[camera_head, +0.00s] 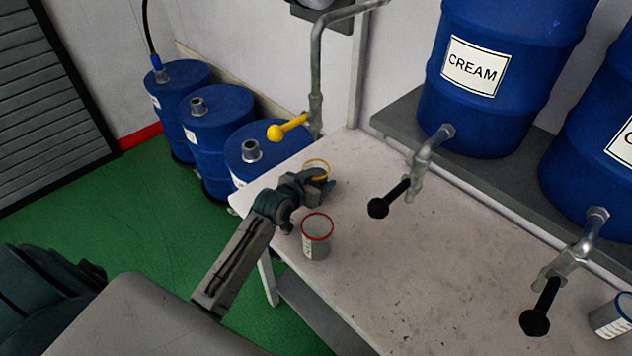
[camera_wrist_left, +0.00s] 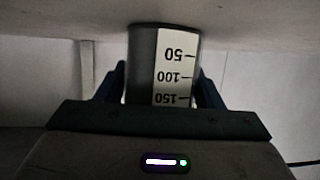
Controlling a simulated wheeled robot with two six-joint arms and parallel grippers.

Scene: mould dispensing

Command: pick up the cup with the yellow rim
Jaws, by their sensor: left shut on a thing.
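The cup with the yellow rim (camera_head: 316,167) is at the far left end of the table, partly hidden behind my left gripper (camera_head: 318,183). In the left wrist view the grey cup (camera_wrist_left: 143,62) with a white measuring scale sits between the two fingers of my left gripper (camera_wrist_left: 160,90), which is shut on it. The picture there is upside down, with the cup's base at or very near the table surface; I cannot tell if they touch. My right gripper is not in view.
A red-rimmed cup (camera_head: 317,236) stands close to my left arm. A blue-rimmed cup (camera_head: 612,318) is at the right edge. Blue drums (camera_head: 505,75) stand behind.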

